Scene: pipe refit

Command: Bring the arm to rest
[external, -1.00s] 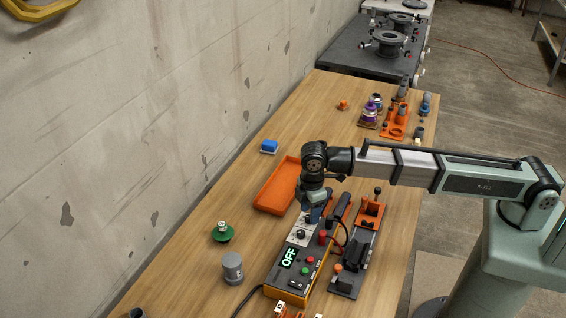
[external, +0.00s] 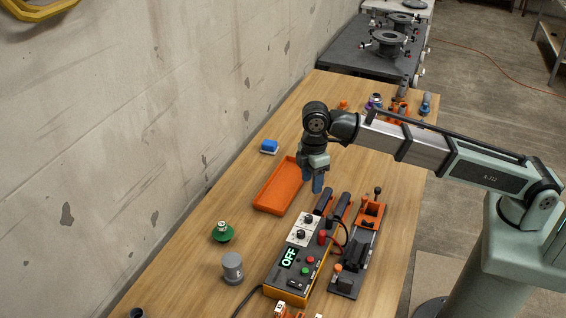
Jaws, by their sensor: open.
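My gripper (external: 317,184) hangs pointing down above the wooden table, beside the right edge of the orange tray (external: 262,209). Its blue fingertips are open, and I see nothing between them. It is clear of the control box (external: 291,284), whose display reads OFF and which stands in front of it. My arm reaches in from the right, bent downward at the wrist.
A clamp fixture with an orange block (external: 371,211) stands right of the control box.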

